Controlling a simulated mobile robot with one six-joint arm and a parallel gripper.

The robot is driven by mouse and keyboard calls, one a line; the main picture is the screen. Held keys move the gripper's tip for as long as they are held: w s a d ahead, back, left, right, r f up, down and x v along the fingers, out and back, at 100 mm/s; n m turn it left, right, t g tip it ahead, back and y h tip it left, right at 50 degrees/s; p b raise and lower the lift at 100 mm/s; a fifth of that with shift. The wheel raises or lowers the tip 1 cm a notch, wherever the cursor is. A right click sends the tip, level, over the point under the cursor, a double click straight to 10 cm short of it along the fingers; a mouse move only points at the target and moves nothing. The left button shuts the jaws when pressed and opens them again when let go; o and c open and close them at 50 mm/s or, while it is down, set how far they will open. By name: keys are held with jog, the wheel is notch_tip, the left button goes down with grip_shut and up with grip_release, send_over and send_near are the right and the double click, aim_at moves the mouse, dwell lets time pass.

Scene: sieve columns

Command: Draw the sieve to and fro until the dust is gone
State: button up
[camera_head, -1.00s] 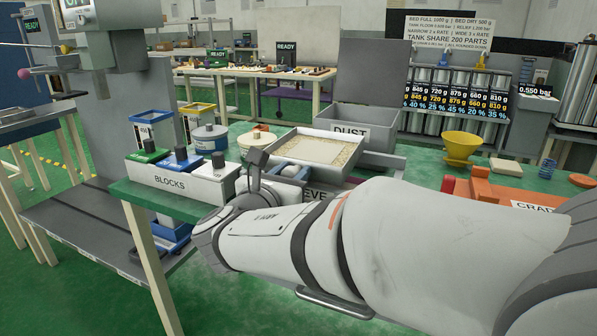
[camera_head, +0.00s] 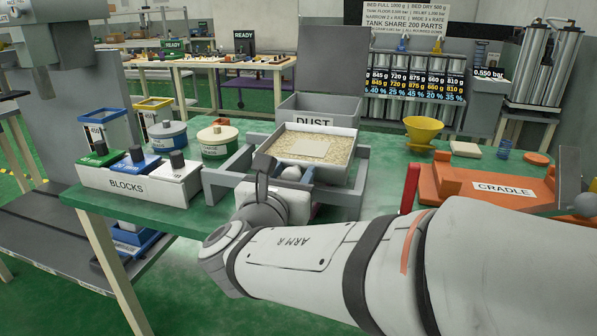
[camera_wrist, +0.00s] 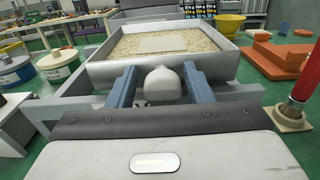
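The sieve (camera_head: 345,176) is a square light-grey tray in front of the dust bin, with pale grains and a lighter flat square patch inside. It also shows ahead in the wrist view (camera_wrist: 210,68). A rounded white knob (camera_wrist: 163,85) stands at its near side. My gripper (camera_wrist: 160,80) has its two blue-grey fingers either side of the knob. In the head view my arm partly hides the gripper (camera_head: 290,175) and the sieve's near side. Any dust among the grains is too small to tell.
A grey frame (camera_head: 228,172) surrounds the sieve. The box labelled DUST (camera_head: 340,112) stands behind. The BLOCKS holder (camera_head: 125,186) and round tins (camera_head: 217,143) are left. A yellow funnel (camera_head: 423,130), a red post (camera_head: 410,188) and the orange cradle (camera_head: 470,190) are right.

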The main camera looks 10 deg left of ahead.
jog(key=shift+o, duration=0.4)
jog(key=shift+s, duration=0.15)
jog(key=shift+s+a+r, duration=0.1)
jog(key=shift+s, duration=0.25)
jog(key=s, duration=0.2)
jog(key=s+p, duration=0.1)
jog(key=s, duration=0.1)
jog(key=s+p, duration=0.1)
jog(key=s, duration=0.1)
jog(key=shift+a, duration=0.25)
jog(key=shift+s, duration=0.45)
